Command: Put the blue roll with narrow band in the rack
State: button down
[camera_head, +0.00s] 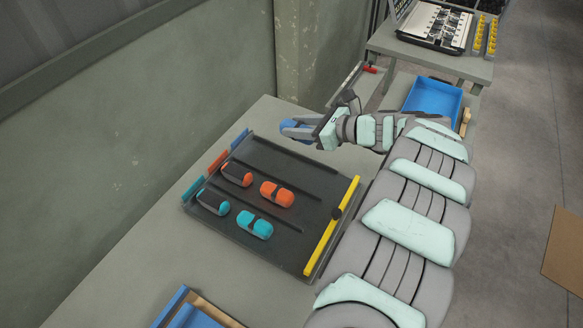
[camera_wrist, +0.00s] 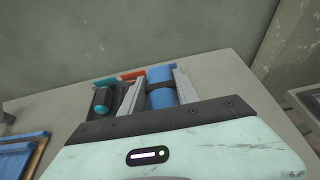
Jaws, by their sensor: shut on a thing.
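A blue roll (camera_head: 292,128) is held between the fingers of my gripper (camera_head: 310,131), just beyond the far corner of the rack in the head view. In the wrist view the blue roll (camera_wrist: 161,88) lies between the two grey fingers, with a dark narrow band across it. The rack (camera_head: 300,178) is a dark tray with lanes. Two orange rolls (camera_head: 277,194) and two teal rolls (camera_head: 254,224) with dark bands lie in it. Teal, orange and blue strips (camera_head: 240,139) mark its left end; the lane by the blue strip looks empty.
A yellow bar (camera_head: 333,225) runs along the rack's right edge. A blue bin (camera_head: 433,97) stands behind my arm. A blue-and-wood tray (camera_head: 190,311) sits at the table's front. The wall borders the table (camera_head: 130,255) on the left.

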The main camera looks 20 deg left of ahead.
send_over(296, 172)
notch_tip(296, 172, down, 11)
jog(key=shift+f+b, duration=0.2)
jog(key=shift+b, duration=0.1)
jog(key=shift+f+b, duration=0.35)
jog(key=shift+f, duration=1.4)
jog(key=shift+w, duration=0.1)
jog(key=shift+f, duration=0.2)
jog(key=c, duration=0.9)
grip_release()
jog(key=shift+r, duration=0.2)
jog(key=shift+d+r, duration=0.15)
jog(key=p+v, duration=0.1)
jog(key=v, duration=1)
jog(key=shift+d, duration=0.3)
